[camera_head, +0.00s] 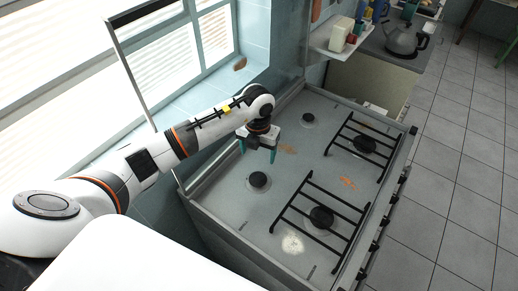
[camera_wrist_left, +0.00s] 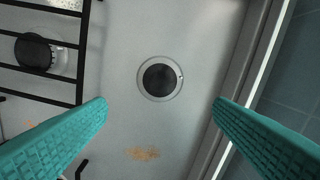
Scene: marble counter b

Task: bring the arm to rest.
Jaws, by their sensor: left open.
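My left arm comes in from the left in the head view and reaches over the stove (camera_head: 222,193). My left gripper (camera_head: 258,150), with teal fingers, hangs above the left part of the stove top, pointing down. In the left wrist view the two teal fingers (camera_wrist_left: 160,108) are wide apart with nothing between them. A round black burner (camera_wrist_left: 160,78) lies on the stove top beyond the fingertips, and the fingers do not appear to touch it. My right gripper is not in view.
Two black pan grates (camera_head: 318,218) (camera_head: 362,146) lie on the stove's right side. A window (camera_head: 190,50) and tiled wall stand along the left. A kettle (camera_head: 402,42) stands on the surface behind. A shelf (camera_head: 334,42) holds small items. Floor (camera_head: 455,160) on the right is clear.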

